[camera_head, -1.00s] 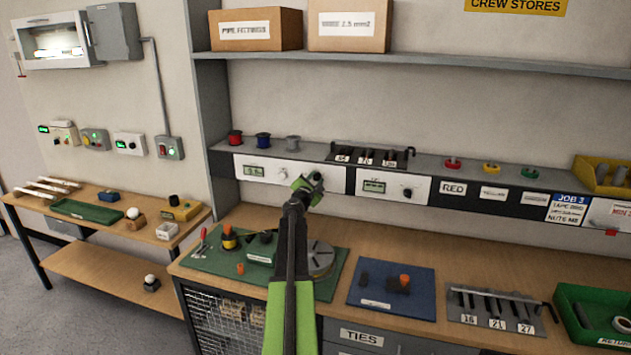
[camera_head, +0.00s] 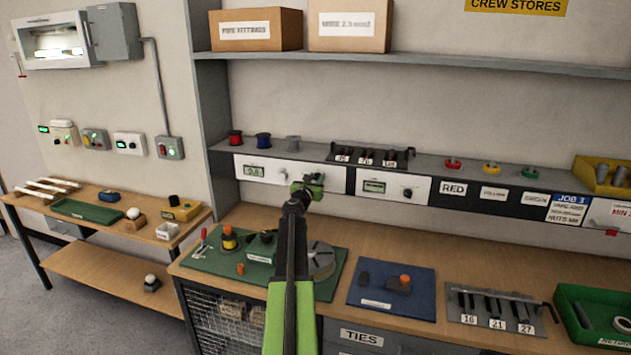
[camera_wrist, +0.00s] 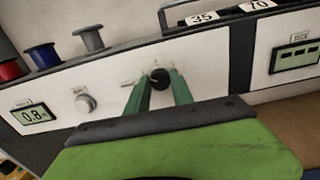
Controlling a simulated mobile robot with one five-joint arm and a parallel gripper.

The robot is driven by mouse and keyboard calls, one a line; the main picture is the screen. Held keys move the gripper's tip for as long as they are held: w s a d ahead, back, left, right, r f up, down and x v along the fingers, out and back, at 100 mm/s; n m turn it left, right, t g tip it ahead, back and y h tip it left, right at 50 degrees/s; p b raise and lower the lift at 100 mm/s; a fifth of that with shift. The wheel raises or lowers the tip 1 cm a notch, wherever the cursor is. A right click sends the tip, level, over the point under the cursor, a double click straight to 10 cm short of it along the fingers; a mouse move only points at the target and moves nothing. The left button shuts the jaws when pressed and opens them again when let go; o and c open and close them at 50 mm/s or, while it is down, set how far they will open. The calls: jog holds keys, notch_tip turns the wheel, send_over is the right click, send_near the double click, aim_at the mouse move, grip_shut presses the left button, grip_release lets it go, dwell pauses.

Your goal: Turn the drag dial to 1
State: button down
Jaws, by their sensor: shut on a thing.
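My gripper (camera_wrist: 157,88) has its two green fingers closed on the sides of a black knob (camera_wrist: 160,78) on a white panel (camera_wrist: 118,75). I take this knob for the drag dial; its lettering is too small to read. A display (camera_wrist: 33,115) at the panel's left end reads about 0.8 in the wrist view. A lighter grey knob (camera_wrist: 86,101) sits between the display and my gripper. In the head view, my gripper (camera_head: 308,183) covers the black knob at the right part of the panel (camera_head: 262,181).
A second white panel (camera_head: 393,187) with its own display and dark knob is to the right. Spools (camera_head: 263,140) and a numbered rack (camera_head: 370,156) stand on the ledge above. Below, the bench holds a green mat (camera_head: 200,258) and a blue mat (camera_head: 420,293).

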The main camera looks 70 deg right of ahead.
dwell(0.5)
jog(key=c, duration=1.1)
grip_release()
jog(key=s+a, duration=0.1)
jog(key=a, duration=1.6)
jog(key=shift+a, duration=0.2)
